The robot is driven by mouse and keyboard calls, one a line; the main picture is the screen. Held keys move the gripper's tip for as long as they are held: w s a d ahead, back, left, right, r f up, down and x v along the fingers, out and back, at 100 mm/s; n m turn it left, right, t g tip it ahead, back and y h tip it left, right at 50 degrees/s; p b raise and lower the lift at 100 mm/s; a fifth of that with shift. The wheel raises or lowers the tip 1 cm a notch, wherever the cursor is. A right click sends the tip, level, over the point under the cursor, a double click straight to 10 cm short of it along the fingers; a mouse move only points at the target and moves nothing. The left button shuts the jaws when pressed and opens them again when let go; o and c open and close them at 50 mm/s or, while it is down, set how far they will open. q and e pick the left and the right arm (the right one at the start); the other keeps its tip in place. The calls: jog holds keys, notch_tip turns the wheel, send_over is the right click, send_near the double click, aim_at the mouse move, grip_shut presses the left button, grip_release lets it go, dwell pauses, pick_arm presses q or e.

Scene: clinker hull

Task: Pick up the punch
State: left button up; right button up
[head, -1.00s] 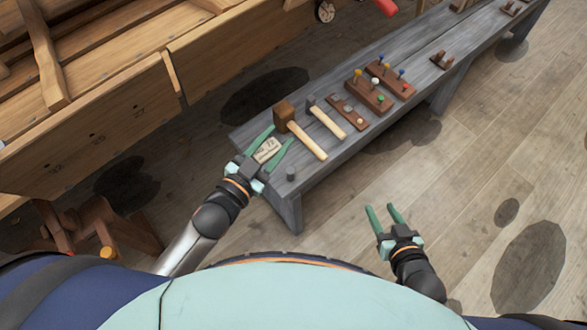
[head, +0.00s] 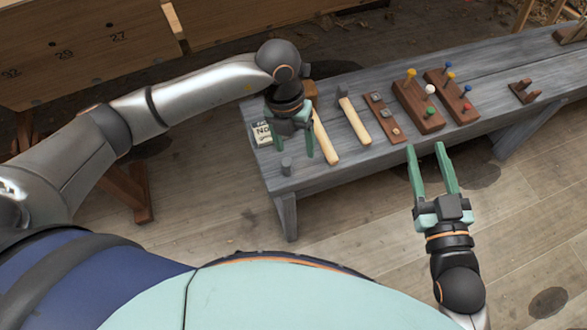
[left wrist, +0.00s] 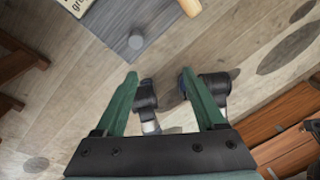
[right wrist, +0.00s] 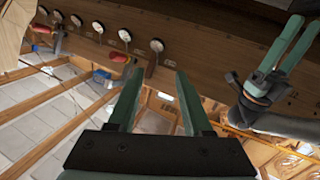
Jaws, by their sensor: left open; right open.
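No tool is clearly recognisable as the punch. Slim tools with coloured knobs stand in two dark wooden blocks, the left block (head: 416,112) and the right block (head: 450,92), on the grey bench (head: 350,171). A small dark grey cylinder (head: 287,166) stands on the bench's near left end; it also shows in the left wrist view (left wrist: 136,41). My left gripper (head: 290,150) is open and empty above that end, pointing down, close to the cylinder in the picture. My right gripper (head: 426,150) is open and empty in front of the bench's near edge.
A mallet with a pale handle (head: 325,140), partly hidden by my left gripper, and a hammer (head: 354,120) lie on the bench. A dark wooden strip (head: 384,122) lies beside them. A small lettered card (head: 262,134) is at the left end. The floor in front is clear.

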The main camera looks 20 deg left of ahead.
pick_arm(q)
jog(key=w+a+y, duration=0.2)
jog(key=a, duration=0.1)
jog(key=b, duration=0.2)
send_over(287, 162)
jog(key=shift+n+t, duration=0.3)
jog(key=shift+t, duration=0.1)
jog(key=f, duration=0.7)
jog(key=shift+w+a, duration=0.1)
jog(key=shift+a, duration=0.15)
jog(key=f+b, duration=0.1)
jog(key=f, duration=0.1)
jog(key=f+b, duration=0.1)
jog(key=f, duration=0.2)
jog(key=shift+d+f, duration=0.2)
jog(key=shift+f, duration=0.05)
pick_arm(e)
jog(key=s+r+n+t+y, duration=0.1)
jog(key=s+r+n+y, duration=0.1)
jog(key=r, duration=0.4)
jog(key=s+a+r+n+t+y, duration=0.1)
jog(key=s+r+n+t+y, duration=0.1)
jog(key=r+y, duration=0.3)
jog(key=s+r+n+t+y, duration=0.1)
jog(key=s+r+n+y, duration=0.2)
jog(key=r, duration=0.4)
jog(key=shift+a+n+y, duration=0.3)
jog(key=shift+n+y, duration=0.1)
jog(key=shift+n, duration=0.3)
